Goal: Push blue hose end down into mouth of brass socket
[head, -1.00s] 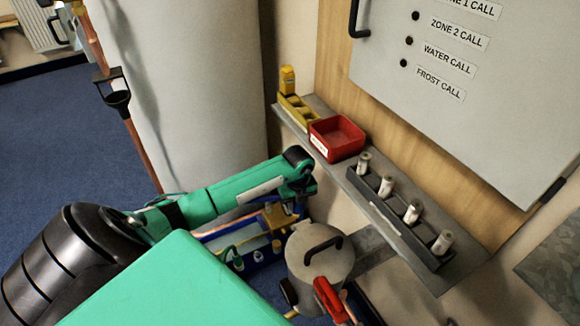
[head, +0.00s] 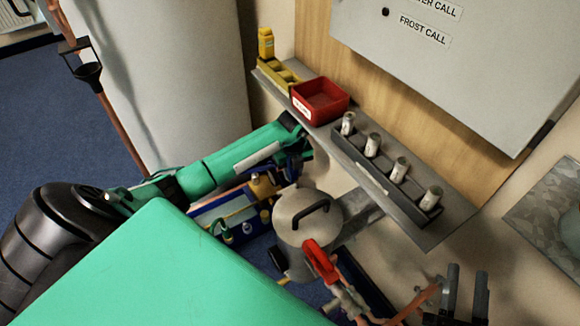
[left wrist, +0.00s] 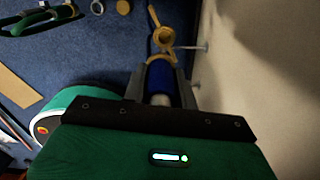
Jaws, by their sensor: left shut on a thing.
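My left gripper (left wrist: 160,72) is shut on the blue hose end (left wrist: 159,79), which sits between its two grey fingers in the left wrist view. A brass ring-shaped part (left wrist: 164,37), likely the brass socket, shows just beyond the hose end. I cannot tell whether they touch. In the head view my left gripper (head: 296,163) hangs at the end of the green arm, mostly hidden, with a brass part (head: 263,186) close to its left. The hose end is not clear there. My right gripper (head: 467,290) appears at the bottom right, its dark fingers apart with nothing seen between them.
Above is a shelf (head: 437,232) with a red bin (head: 321,100) and a rack (head: 375,178) of white cylinders. Blue carpet lies below.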

